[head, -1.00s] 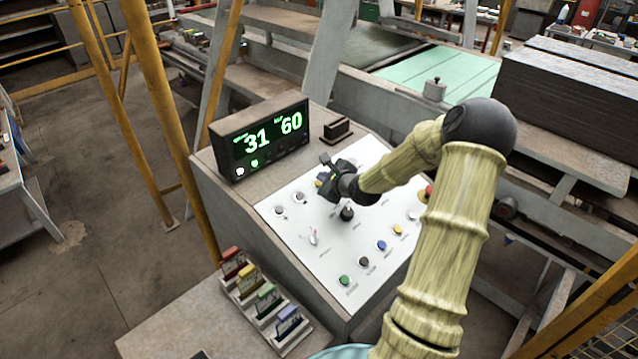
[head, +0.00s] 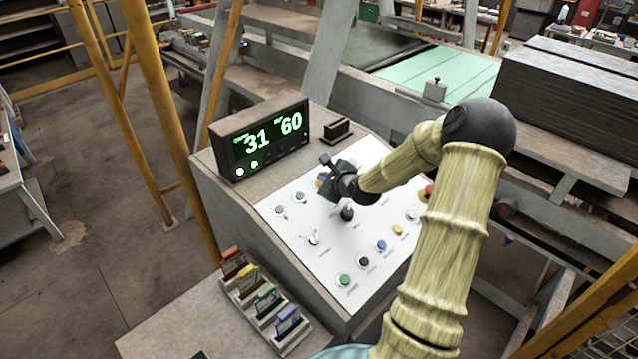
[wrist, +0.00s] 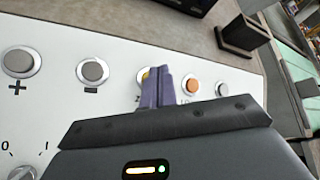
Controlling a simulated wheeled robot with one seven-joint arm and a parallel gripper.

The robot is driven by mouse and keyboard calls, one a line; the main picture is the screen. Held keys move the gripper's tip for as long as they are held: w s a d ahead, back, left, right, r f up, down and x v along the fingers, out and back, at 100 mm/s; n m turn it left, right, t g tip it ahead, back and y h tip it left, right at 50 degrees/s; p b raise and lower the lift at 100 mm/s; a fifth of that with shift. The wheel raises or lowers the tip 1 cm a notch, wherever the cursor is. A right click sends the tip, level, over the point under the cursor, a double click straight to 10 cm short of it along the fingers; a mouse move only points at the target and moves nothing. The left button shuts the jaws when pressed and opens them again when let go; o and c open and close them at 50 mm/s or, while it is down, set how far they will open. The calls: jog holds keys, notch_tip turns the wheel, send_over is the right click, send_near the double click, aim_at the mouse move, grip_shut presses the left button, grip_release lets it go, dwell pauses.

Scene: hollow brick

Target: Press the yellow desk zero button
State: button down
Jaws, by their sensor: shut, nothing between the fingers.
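My gripper (head: 322,177) is shut and empty, low over the upper row of buttons on the white sloped panel (head: 290,232). In the wrist view its purple fingertips (wrist: 164,74) stand together in front of a yellow button (wrist: 143,73), hiding most of it. I cannot tell whether they touch it. Left of it are grey plus (wrist: 20,62) and minus (wrist: 92,71) buttons; right of it is an orange button (wrist: 192,87). Another yellow button (head: 398,230) sits in the lower row, between a blue and a pale one.
A green-digit display (head: 262,139) showing 31 and 60 stands behind the panel. A black knob (head: 347,213), a white dial (head: 313,239) and a red button (head: 427,192) rise from the panel. A rack of coloured cards (head: 265,300) stands at the front left.

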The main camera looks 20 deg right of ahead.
jog(key=shift+f, duration=0.1)
jog(key=shift+w+f, duration=0.1)
jog(key=shift+f, duration=0.2)
jog(key=shift+w+f, duration=0.1)
jog(key=shift+f, duration=0.25)
dwell(1.2)
jog(key=shift+s+r+p, duration=0.25)
jog(key=shift+r+p, duration=0.4)
jog(key=shift+r, duration=0.1)
jog(key=shift+r, duration=0.1)
jog(key=r+p, duration=0.1)
jog(key=s+r+p, duration=0.1)
jog(key=r+p, duration=0.2)
jog(key=shift+s+d+r+p, duration=0.15)
jog(key=shift+d+r+p, duration=0.1)
jog(key=shift+r+p, duration=0.05)
dwell(0.7)
